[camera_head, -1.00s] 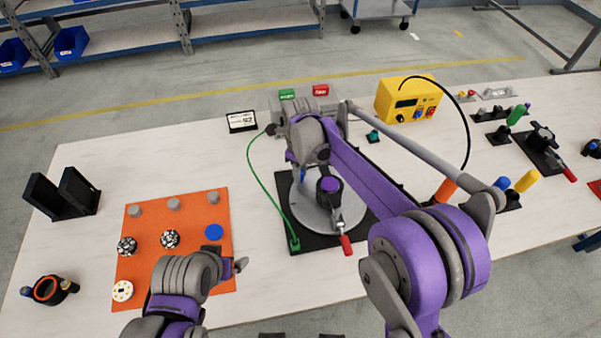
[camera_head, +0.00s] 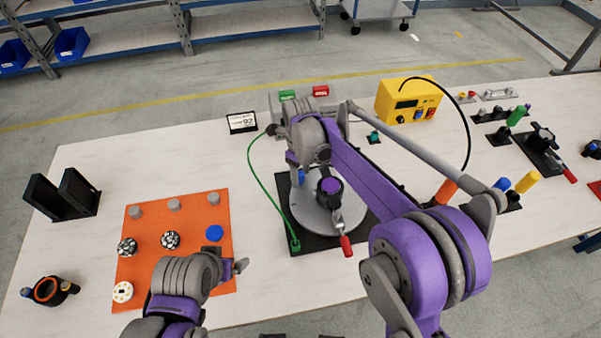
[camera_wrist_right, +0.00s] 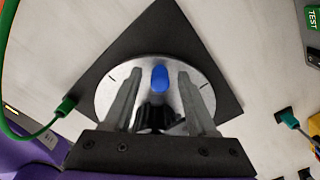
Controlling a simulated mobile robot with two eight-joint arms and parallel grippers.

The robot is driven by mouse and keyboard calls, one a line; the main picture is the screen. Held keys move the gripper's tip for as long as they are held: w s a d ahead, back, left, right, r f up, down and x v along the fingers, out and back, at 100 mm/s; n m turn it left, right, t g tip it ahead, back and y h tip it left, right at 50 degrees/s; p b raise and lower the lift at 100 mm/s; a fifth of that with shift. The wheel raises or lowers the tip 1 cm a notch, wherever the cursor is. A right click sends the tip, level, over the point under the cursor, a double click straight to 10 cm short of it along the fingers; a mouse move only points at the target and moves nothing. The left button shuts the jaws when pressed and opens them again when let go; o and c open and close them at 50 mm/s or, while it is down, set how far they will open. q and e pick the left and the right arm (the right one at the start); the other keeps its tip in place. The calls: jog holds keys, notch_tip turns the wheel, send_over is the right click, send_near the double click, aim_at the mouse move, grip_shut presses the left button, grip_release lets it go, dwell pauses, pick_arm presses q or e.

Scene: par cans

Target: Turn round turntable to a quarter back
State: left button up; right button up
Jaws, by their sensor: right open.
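The turntable is a round grey metal disc (camera_head: 309,217) on a black square base (camera_head: 318,243). In the right wrist view the disc (camera_wrist_right: 103,98) has dark marks near its rim and an upright blue peg (camera_wrist_right: 160,80). A black clamp (camera_wrist_right: 157,117) on the disc has a red-tipped lever (camera_head: 346,245) pointing to the front. My right gripper (camera_wrist_right: 160,74) is open above the disc, one finger on each side of the peg; contact cannot be told. In the head view my own arm largely hides it. My left gripper (camera_head: 240,266) is over the orange mat's right edge, its jaws unclear.
A green cable (camera_head: 252,180) runs from the base's front-left corner to a grey box with green and red buttons (camera_head: 304,98) behind. The orange mat (camera_head: 190,192) with several small parts lies left. A yellow device (camera_head: 406,98) stands back right.

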notch_tip(320, 180, up, 11)
jog(key=shift+f+p, duration=0.15)
jog(key=shift+p, duration=0.2)
dwell(0.4)
jog(key=s+d+r+n+t+p, duration=0.1)
jog(key=s+d+r+n+t, duration=0.15)
jog(key=s+d+n, duration=0.85)
jog(key=s+d+f+n+t, duration=0.1)
jog(key=s+d+f+n, duration=0.2)
jog(key=s+n, duration=0.3)
jog(key=s+d+f+n+t+p, duration=0.1)
jog(key=s+d+f+n+t, duration=0.1)
jog(key=s+d+n, duration=0.3)
jog(key=s+f+n, duration=0.1)
jog(key=s+n, duration=0.1)
jog(key=s, duration=0.1)
jog(key=shift+s+d+f+p, duration=0.15)
jog(key=shift+d+f+p, duration=0.1)
jog(key=shift+d+p, duration=0.05)
